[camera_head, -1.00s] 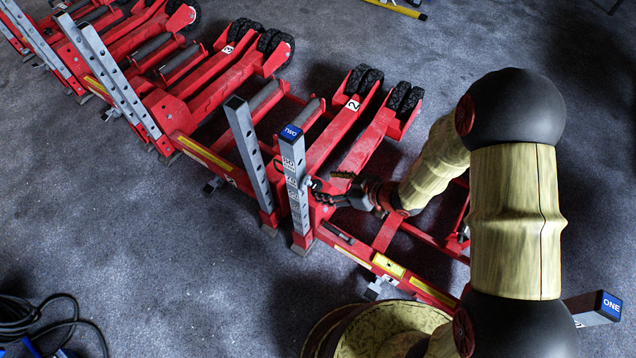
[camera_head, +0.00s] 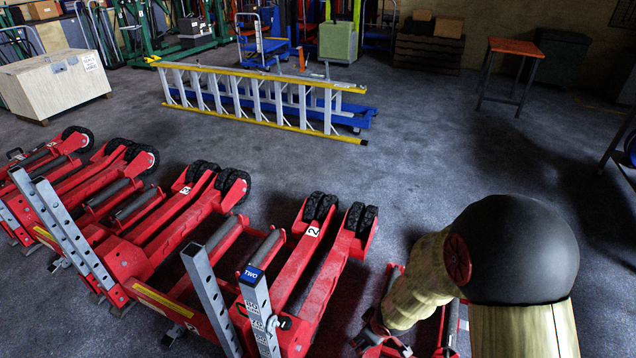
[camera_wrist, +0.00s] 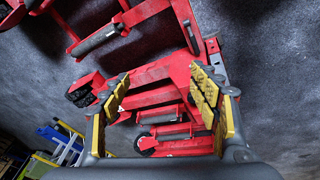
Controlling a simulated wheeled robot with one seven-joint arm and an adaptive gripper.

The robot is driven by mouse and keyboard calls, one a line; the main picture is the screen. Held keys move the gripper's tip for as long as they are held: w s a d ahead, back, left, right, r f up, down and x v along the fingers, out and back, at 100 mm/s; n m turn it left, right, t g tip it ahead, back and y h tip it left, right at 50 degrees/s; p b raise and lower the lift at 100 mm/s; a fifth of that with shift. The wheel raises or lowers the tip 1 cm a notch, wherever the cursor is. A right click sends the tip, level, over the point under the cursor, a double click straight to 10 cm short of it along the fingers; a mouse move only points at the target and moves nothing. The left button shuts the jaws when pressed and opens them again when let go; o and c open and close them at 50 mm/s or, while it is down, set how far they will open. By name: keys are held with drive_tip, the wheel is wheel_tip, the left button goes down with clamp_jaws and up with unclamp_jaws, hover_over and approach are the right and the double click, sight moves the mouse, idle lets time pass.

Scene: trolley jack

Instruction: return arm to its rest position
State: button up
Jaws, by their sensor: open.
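My arm shows at the right of the head view, bent over the nearest red trolley jack. My gripper (camera_wrist: 160,115) is open and empty in the wrist view, its yellow-padded fingers wide apart. Red jack frames (camera_wrist: 165,75) show between and beyond the fingers, apart from them as far as I can tell. In the head view the gripper's fingers are not clearly visible. The red jack marked 2 (camera_head: 290,285) stands left of my arm, with its grey post labelled TWO (camera_head: 258,310) upright at the bottom.
More red jacks (camera_head: 100,230) stand in a row on the left. A yellow and grey ladder (camera_head: 260,95) lies on its side across the floor behind. A white crate (camera_head: 55,85) is at the far left and a small orange-topped table (camera_head: 515,48) at the back right. The floor (camera_head: 420,120) between is clear.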

drive_tip(key=s+d+r+m+g+h, duration=0.1)
drive_tip(key=s+d+r+m, duration=0.25)
drive_tip(key=r, duration=0.45)
drive_tip(key=s+d+r+m+g+h, duration=0.15)
drive_tip(key=s+d+r, duration=0.3)
drive_tip(key=r, duration=0.45)
drive_tip(key=s+a+r+m+t+y, duration=0.1)
drive_tip(key=s+r, duration=0.3)
drive_tip(key=r, duration=0.5)
drive_tip(key=s+a+r+m+t, duration=0.2)
drive_tip(key=s+r, duration=0.3)
drive_tip(key=r, duration=0.5)
drive_tip(key=shift+a+m+t+y, duration=0.15)
drive_tip(key=shift+m+t+y, duration=0.2)
drive_tip(key=shift+t, duration=0.3)
